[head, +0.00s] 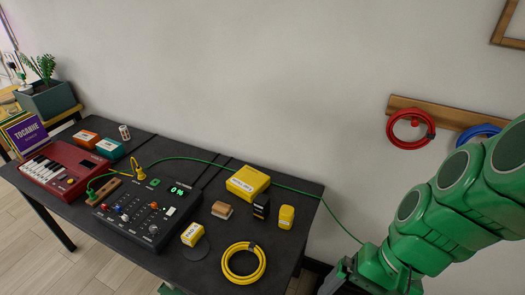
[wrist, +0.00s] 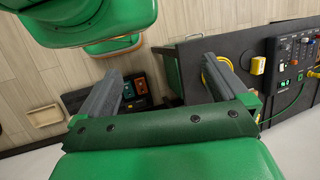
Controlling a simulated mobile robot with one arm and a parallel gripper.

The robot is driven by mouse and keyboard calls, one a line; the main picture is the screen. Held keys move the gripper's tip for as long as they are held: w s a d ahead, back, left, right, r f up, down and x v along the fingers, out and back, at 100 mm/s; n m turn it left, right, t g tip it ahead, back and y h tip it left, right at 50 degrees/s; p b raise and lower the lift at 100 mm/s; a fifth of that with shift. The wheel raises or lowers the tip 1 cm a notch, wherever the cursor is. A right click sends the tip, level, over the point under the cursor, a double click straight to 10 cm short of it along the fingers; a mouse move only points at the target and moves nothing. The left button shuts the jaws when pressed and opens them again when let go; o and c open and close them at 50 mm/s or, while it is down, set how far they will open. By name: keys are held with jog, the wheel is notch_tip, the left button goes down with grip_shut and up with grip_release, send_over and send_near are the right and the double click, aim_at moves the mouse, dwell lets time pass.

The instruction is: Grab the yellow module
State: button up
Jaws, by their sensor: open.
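Several yellow things lie on the dark table; I cannot tell for sure which is the yellow module. A larger yellow box (head: 248,182) with a white label is at the back right of the table. A small yellow labelled block (head: 192,234) sits near the front edge beside the mixer, on or by a dark round pad. A small rounded yellow piece (head: 286,217) stands at the right. One yellow block (wrist: 258,66) shows in the wrist view, right of my fingers. My gripper (wrist: 161,67) is open and empty, off the table's right end.
A coiled yellow cable (head: 244,278) lies at the front edge. A black mixer (head: 148,213), a red keyboard (head: 62,175), a wooden-topped block (head: 222,210) and a black piece (head: 261,206) share the table. A green cable (head: 305,193) crosses the back and hangs off the right side.

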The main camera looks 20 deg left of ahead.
jog(key=w+a+m+g+y, duration=0.1)
jog(key=w+a+g+y, duration=0.15)
jog(key=a, duration=0.75)
jog(key=w+a+m+g+y, duration=0.1)
jog(key=a+y, duration=0.3)
jog(key=a, duration=0.6)
jog(key=m+t+y, duration=0.4)
jog(key=m+y, duration=0.1)
jog(key=m, duration=0.6)
send_over(197, 234)
jog(key=s+d, duration=0.3)
jog(key=d, duration=0.5)
notch_tip(197, 234, down, 12)
jog(key=w+a+f+m+t, duration=0.1)
jog(key=f+m, duration=0.1)
jog(key=f, duration=0.3)
jog(key=w+a+f+m+t+h, duration=0.1)
jog(key=f+m, duration=0.1)
jog(key=f, duration=0.3)
jog(key=w+a+f+m+t, duration=0.1)
jog(key=f+m, duration=0.1)
jog(key=f, duration=0.3)
jog(key=shift+f+h, duration=0.25)
jog(key=shift+f, duration=0.05)
jog(key=shift+x, duration=3.8)
jog(key=shift+w+a+r, duration=0.1)
jog(key=shift+w+r, duration=0.05)
jog(key=shift+r, duration=0.05)
jog(key=shift+c, duration=0.2)
jog(key=c, duration=1)
